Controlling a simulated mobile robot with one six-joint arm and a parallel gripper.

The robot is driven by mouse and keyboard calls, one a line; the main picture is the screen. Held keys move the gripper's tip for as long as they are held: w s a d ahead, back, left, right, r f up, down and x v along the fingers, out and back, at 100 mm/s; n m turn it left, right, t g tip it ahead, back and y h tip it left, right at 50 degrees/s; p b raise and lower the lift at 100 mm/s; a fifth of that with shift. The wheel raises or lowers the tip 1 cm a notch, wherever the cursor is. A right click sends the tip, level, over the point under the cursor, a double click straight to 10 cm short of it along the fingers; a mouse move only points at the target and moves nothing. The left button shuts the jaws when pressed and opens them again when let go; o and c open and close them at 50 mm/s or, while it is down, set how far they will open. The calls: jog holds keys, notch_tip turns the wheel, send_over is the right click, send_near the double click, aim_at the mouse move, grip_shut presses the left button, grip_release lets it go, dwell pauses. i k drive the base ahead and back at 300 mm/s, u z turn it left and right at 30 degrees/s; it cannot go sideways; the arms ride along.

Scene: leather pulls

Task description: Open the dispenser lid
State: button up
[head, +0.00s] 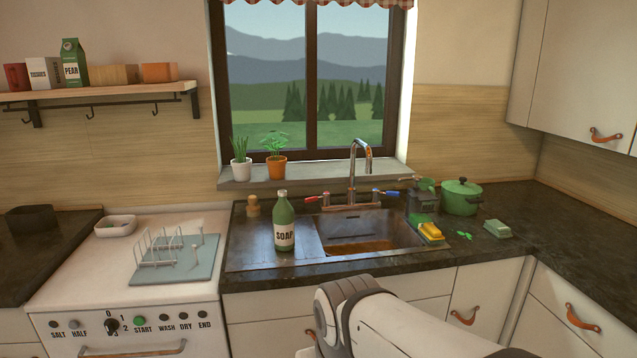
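No part in the head view is clearly marked as the dispenser lid. A dark green container (421,205) stands at the right rim of the sink, with a lighter green piece at its top; I cannot tell whether this is the dispenser or how its top stands. A green bottle labelled SOAP (284,228) stands upright on the drainboard, with a pale green cap. The white front with the START button (139,321) is at the lower left, with a handle below. My gripper is not in view; only my white arm shows at the bottom centre.
The sink (370,236) has a tap behind it. A yellow-green sponge (431,231), small green pieces (463,235) and a green pot (461,198) are to its right. A rack (172,262) and a small tray (115,226) sit on the white top. Dark counter at right is mostly clear.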

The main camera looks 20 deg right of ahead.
aim_at(421, 196)
jog(key=z, duration=0.05)
jog(key=i, duration=0.95)
jog(key=z, duration=0.4)
jog(key=k, duration=0.95)
jog(key=z, duration=0.15)
jog(key=i, duration=1.45)
jog(key=u, duration=0.05)
